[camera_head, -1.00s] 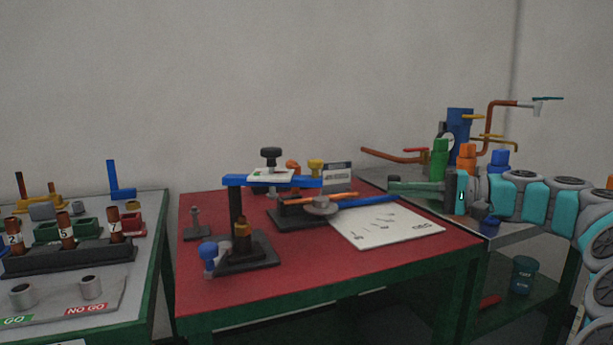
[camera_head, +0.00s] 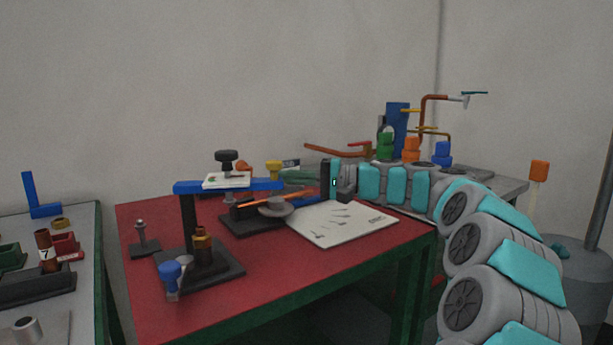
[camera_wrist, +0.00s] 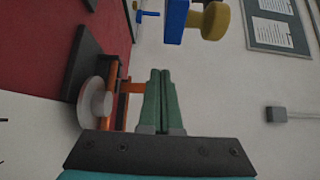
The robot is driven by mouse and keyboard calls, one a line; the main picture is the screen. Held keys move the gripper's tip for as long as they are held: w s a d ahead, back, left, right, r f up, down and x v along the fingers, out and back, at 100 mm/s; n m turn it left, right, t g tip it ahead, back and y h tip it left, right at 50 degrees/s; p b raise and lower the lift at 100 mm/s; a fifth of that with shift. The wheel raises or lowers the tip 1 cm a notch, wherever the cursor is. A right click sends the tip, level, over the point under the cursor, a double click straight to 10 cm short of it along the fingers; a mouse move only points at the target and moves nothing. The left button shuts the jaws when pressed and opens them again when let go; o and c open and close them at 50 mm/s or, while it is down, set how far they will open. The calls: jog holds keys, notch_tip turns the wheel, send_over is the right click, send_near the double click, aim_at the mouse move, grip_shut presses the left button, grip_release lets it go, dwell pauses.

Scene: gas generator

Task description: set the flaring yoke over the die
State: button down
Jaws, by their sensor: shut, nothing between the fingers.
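A blue bar (camera_head: 235,187) stands raised on a dark post over a black base (camera_head: 225,270). It carries a black knob (camera_head: 226,157), with a yellow knob (camera_head: 273,167) by its right end. This appears to be the yoke. A brass-coloured fitting (camera_head: 202,245) stands upright on the base below; I cannot tell whether it is the die. The wrist view shows the blue part (camera_wrist: 176,20) and yellow knob (camera_wrist: 214,20) ahead of my gripper (camera_wrist: 161,72). Its green fingers are together and empty. In the head view my gripper (camera_head: 288,178) is right of the bar.
A second black base with a grey disc (camera_head: 275,208) and orange bar is close beneath my fingers; the disc also shows in the wrist view (camera_wrist: 95,103). A white sheet (camera_head: 345,225) lies on the red table. A blue-knobbed piece (camera_head: 171,273) stands at the front left.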

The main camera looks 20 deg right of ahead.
jog(key=s, duration=0.4)
dwell(0.5)
